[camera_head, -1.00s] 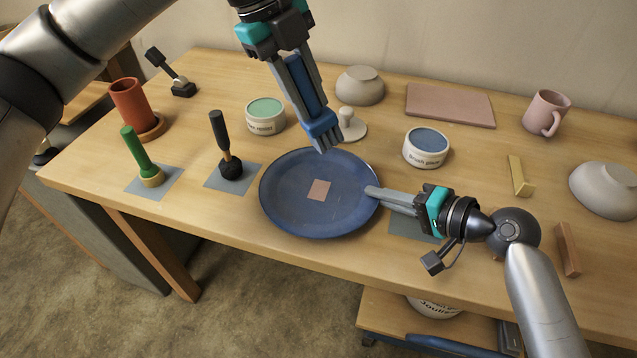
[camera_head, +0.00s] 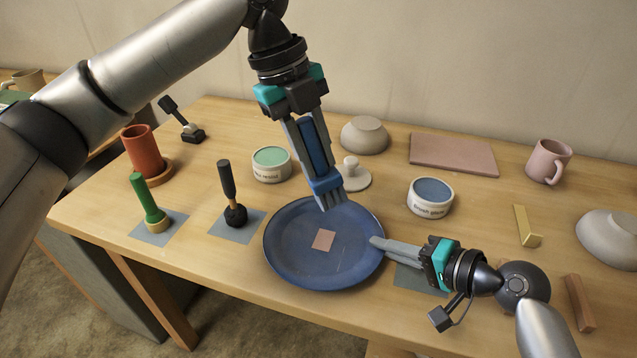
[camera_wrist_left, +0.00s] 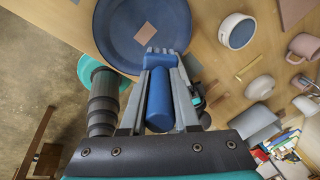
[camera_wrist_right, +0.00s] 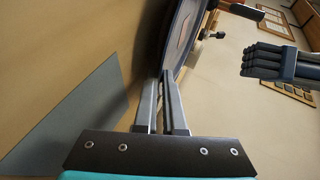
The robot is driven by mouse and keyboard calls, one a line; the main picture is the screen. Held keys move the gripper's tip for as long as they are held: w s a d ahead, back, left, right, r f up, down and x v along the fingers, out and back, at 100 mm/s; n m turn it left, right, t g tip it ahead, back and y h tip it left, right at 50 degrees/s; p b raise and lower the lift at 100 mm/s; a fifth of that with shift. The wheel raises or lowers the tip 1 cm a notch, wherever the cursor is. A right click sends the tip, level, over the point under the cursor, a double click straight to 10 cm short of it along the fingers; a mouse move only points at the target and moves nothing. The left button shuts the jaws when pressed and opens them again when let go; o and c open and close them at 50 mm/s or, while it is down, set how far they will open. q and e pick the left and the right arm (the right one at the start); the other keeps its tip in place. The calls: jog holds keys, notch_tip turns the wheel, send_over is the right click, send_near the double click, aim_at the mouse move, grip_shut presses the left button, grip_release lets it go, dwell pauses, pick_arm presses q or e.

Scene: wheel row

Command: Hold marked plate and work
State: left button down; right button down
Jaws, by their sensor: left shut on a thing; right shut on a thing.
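The blue plate (camera_head: 300,265) lies on the table with a pink square mark (camera_head: 323,240) at its middle. It also shows in the left wrist view (camera_wrist_left: 125,30) and, at a slant, in the right wrist view (camera_wrist_right: 178,30). My right gripper (camera_head: 380,243) is shut on the plate's right rim. My left gripper (camera_head: 318,172) is shut on a blue-handled tool (camera_head: 316,148) with several grey prongs. The prongs point down over the plate's far part. In the right wrist view the tool (camera_wrist_right: 285,67) hangs apart from the plate.
Behind the plate are a green-topped tub (camera_head: 271,165), a white knobbed disc (camera_head: 350,175) and a blue-topped tub (camera_head: 430,197). A black-handled tool (camera_head: 230,190) and a green-handled tool (camera_head: 147,202) stand left on grey mats.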

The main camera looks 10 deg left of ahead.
aim_at(323, 176)
pick_arm(q)
jog(key=f+m+y, duration=0.1)
jog(key=m, duration=0.1)
jog(key=d+f+m+y, duration=0.1)
jog(key=m, duration=0.1)
jog(key=shift+s+f+m+g, duration=0.2)
jog(key=shift+f+m+g, duration=0.1)
jog(key=shift+g, duration=0.1)
jog(key=m, duration=0.1)
jog(key=f+m+y, duration=0.1)
jog(key=m, duration=0.1)
jog(key=shift+s+d+f, duration=0.1)
jog(key=shift+d+f, duration=0.05)
jog(key=shift+f, duration=0.05)
jog(key=f, duration=0.4)
jog(key=shift+w, duration=0.35)
jog(key=shift+w+d, duration=0.1)
jog(key=shift+w, duration=0.75)
jog(key=shift+f, duration=0.15)
jog(key=shift+f, duration=0.65)
